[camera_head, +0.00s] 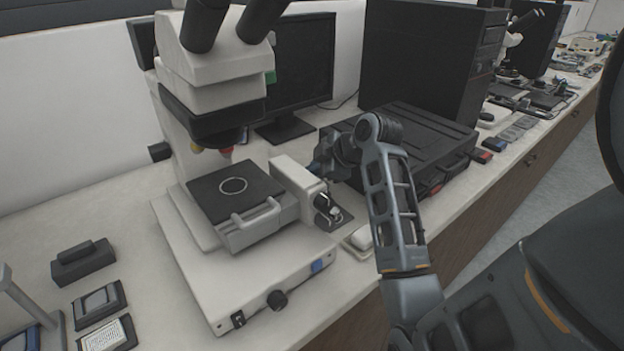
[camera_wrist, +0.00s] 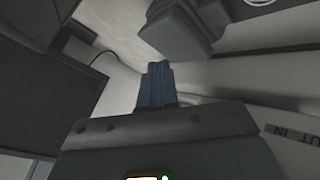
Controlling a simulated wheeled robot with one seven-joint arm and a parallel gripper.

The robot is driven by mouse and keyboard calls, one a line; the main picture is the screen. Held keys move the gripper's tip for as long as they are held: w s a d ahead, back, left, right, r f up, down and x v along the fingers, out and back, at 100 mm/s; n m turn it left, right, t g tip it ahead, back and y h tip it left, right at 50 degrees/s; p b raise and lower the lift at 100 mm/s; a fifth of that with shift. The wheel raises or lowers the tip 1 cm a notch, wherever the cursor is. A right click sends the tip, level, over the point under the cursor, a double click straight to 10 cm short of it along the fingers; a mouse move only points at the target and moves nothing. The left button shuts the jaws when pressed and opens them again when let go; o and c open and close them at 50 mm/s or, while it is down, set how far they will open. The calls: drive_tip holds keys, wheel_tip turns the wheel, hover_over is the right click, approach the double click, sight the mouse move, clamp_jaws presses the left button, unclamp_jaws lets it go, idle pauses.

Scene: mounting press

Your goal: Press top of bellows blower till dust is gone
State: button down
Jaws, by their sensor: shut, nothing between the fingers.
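My gripper (camera_head: 316,168) is small in the head view, behind the right side of the microscope stage and just above a white block (camera_head: 297,182). Its blue fingers are shut and empty in the wrist view (camera_wrist: 157,68). Contact with the block cannot be told. A small dark and silver part (camera_head: 328,208) sits at the block's front right end. I cannot clearly make out a bellows blower, and no dust is discernible. The dark stage (camera_head: 225,205) carries a pale ring (camera_head: 233,185).
The white microscope (camera_head: 215,65) rises over the stage. A black case (camera_head: 425,140) lies right of my gripper, with a monitor (camera_head: 305,65) and a black computer tower (camera_head: 430,60) behind. Small trays (camera_head: 100,300) lie at front left. Some bench left of the microscope is clear.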

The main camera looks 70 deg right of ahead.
wheel_tip(320, 180, up, 5)
drive_tip(key=p, duration=0.4)
drive_tip(key=shift+p, duration=0.4)
idle(1.0)
